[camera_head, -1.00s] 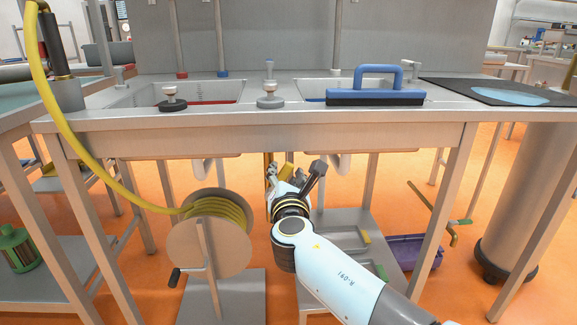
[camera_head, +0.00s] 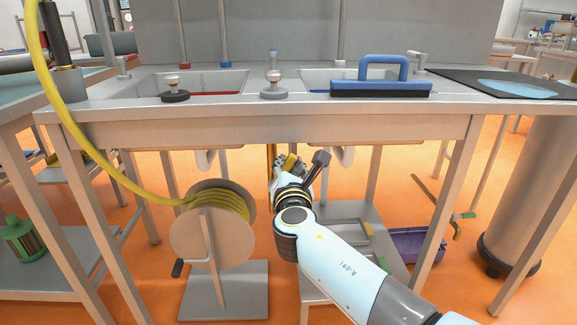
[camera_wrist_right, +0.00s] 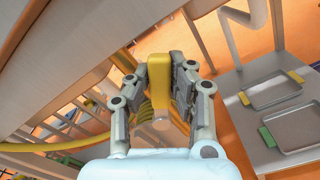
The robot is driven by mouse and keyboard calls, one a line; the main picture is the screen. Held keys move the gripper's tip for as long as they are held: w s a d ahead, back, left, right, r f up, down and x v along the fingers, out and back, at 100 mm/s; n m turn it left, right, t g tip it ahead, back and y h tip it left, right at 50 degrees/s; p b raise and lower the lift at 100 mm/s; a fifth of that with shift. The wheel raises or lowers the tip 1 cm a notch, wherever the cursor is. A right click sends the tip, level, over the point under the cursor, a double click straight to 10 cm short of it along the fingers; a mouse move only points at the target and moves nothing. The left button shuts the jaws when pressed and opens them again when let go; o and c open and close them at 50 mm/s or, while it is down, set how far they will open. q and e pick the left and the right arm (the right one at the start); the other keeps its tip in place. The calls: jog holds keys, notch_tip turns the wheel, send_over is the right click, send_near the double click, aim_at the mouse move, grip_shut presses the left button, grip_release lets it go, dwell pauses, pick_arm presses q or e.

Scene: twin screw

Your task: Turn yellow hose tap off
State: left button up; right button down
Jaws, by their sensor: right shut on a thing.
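The yellow tap handle (camera_wrist_right: 158,80) stands between the two fingers of my right gripper (camera_wrist_right: 158,92) in the right wrist view. The gripper is shut on it. In the head view, my right gripper (camera_head: 287,164) is under the sink bench's front edge, with a small bit of yellow (camera_head: 291,160) showing at its jaws. A brass-coloured pipe (camera_head: 270,158) stands just left of it. The tap's body is mostly hidden by my gripper and arm. The yellow hose (camera_head: 95,160) runs down from the upper left onto a reel (camera_head: 190,235). My left gripper is out of view.
The sink bench (camera_head: 250,128) spans above my right arm. A blue-handled squeegee-like tool (camera_head: 380,88) lies on top. Below right is a low shelf with trays (camera_wrist_right: 272,92), and a purple bin (camera_head: 418,243) stands behind. The reel stand is close on the left.

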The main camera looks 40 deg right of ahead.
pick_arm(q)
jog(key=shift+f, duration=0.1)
pick_arm(e)
jog(key=shift+s+d+f+m+b, duration=0.15)
jog(key=shift+f+m+b, duration=0.1)
jog(key=shift+m+b, duration=0.15)
pick_arm(q)
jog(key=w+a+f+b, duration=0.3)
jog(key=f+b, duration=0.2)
jog(key=b, duration=0.2)
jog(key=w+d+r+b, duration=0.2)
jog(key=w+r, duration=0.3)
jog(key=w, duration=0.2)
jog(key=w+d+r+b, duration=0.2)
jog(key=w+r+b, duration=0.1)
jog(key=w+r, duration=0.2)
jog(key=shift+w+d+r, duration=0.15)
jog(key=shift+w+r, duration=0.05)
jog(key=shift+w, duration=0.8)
pick_arm(e)
notch_tip(320, 180, down, 6)
jog(key=s+d+m, duration=0.1)
jog(key=d+m, duration=0.1)
jog(key=m, duration=0.9)
jog(key=shift+s+d, duration=0.25)
jog(key=shift+d, duration=0.05)
jog(key=shift+r, duration=0.1)
jog(key=c, duration=1.2)
grip_release()
jog(key=shift+r, duration=0.1)
